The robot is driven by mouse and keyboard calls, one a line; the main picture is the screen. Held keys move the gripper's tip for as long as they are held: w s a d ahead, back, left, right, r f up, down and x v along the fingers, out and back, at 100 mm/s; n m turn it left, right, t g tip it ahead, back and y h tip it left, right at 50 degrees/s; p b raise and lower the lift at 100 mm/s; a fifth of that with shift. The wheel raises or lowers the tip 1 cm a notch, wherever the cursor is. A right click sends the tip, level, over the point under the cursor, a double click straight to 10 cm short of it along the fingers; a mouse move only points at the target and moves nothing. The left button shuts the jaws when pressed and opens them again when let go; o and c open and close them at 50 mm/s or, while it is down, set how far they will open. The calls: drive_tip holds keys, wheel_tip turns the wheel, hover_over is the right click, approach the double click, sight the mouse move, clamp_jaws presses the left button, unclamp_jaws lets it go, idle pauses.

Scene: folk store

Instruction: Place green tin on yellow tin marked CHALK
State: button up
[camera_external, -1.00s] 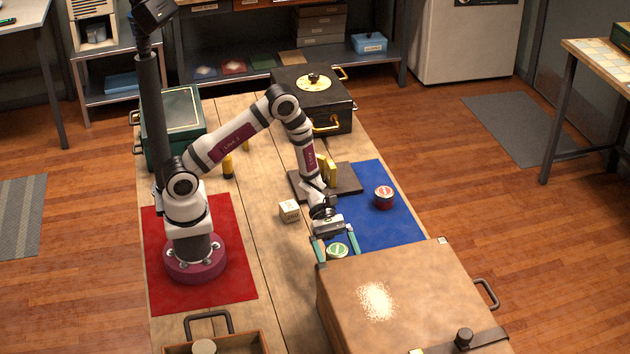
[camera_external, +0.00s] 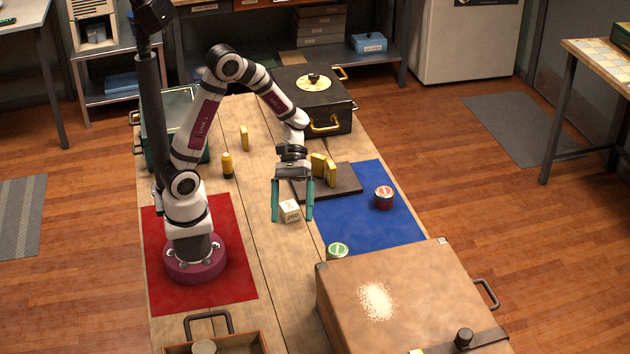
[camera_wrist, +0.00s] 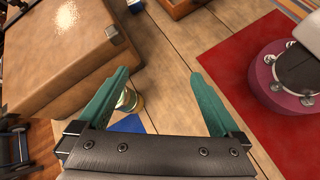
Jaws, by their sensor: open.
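The green tin (camera_external: 338,250), with a pale mark on its lid, is beside the big brown chest, its lower part hidden by the chest. It also shows in the wrist view (camera_wrist: 127,99), partly behind my left finger, with something yellowish at its side; I cannot tell if that is another tin beneath it. No CHALK marking is readable. Yellow upright pieces stand on the table (camera_external: 227,165) and the dark board (camera_external: 331,173).
The brown chest (camera_external: 410,300) blocks the front right. The cream cube (camera_external: 290,211) appears between my fingers in the external view. A black box (camera_external: 320,100) is at the back. An open tray (camera_external: 255,340) is in front.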

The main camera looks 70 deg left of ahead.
drive_tip(key=s+a+r+m+t+y, duration=0.1)
drive_tip(key=s+a+r+m+y, duration=0.1)
drive_tip(key=s+a+m+y, duration=0.3)
drive_tip(key=s+a+r+m+t+y, duration=0.1)
drive_tip(key=s+a+r+m+y, duration=0.2)
drive_tip(key=s+a+m+y, duration=0.3)
drive_tip(key=s+m, duration=0.1)
drive_tip(key=m, duration=0.3)
drive_tip(key=shift+s+r+t, duration=0.25)
drive_tip(key=shift+s+t, duration=0.1)
drive_tip(key=shift+t, duration=0.05)
drive_tip(key=shift+a, duration=0.1)
